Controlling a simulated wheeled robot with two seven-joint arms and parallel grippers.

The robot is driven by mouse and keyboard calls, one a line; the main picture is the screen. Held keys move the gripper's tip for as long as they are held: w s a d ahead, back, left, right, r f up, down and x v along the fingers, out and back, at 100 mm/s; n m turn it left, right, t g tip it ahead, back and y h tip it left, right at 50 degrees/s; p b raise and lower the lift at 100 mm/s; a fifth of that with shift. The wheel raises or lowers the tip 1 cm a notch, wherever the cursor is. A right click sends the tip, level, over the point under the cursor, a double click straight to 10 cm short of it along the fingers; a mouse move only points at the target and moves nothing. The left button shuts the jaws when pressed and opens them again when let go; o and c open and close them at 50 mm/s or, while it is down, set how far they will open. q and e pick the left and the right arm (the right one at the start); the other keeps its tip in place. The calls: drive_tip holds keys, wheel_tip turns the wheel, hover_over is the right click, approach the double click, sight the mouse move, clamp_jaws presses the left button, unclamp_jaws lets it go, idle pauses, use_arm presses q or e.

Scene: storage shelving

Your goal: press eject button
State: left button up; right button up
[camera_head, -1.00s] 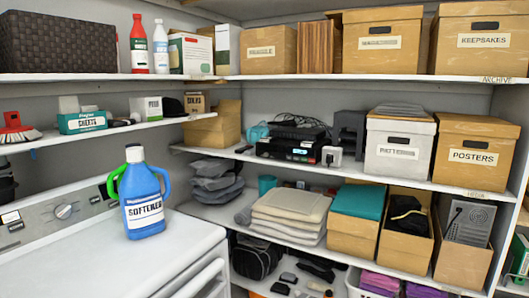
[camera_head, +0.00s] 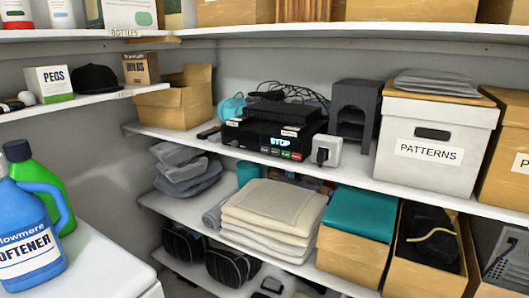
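A black video-player-like device (camera_head: 245,138) sits on the middle shelf, with a lit display (camera_head: 281,142) reading "STOP". A row of small buttons (camera_head: 280,154), some coloured, runs along its front below the display. Their labels are too small to read, so I cannot tell which is eject. Another black box (camera_head: 283,115) and loose black cables lie on top of the device. Neither of my grippers is in view.
A white plug adapter (camera_head: 326,152) stands just right of the device, in front of a dark grey holder (camera_head: 353,118). The white "PATTERNS" box (camera_head: 430,145) is farther right. An open cardboard box (camera_head: 182,104) stands left. Folded towels (camera_head: 272,210) lie below.

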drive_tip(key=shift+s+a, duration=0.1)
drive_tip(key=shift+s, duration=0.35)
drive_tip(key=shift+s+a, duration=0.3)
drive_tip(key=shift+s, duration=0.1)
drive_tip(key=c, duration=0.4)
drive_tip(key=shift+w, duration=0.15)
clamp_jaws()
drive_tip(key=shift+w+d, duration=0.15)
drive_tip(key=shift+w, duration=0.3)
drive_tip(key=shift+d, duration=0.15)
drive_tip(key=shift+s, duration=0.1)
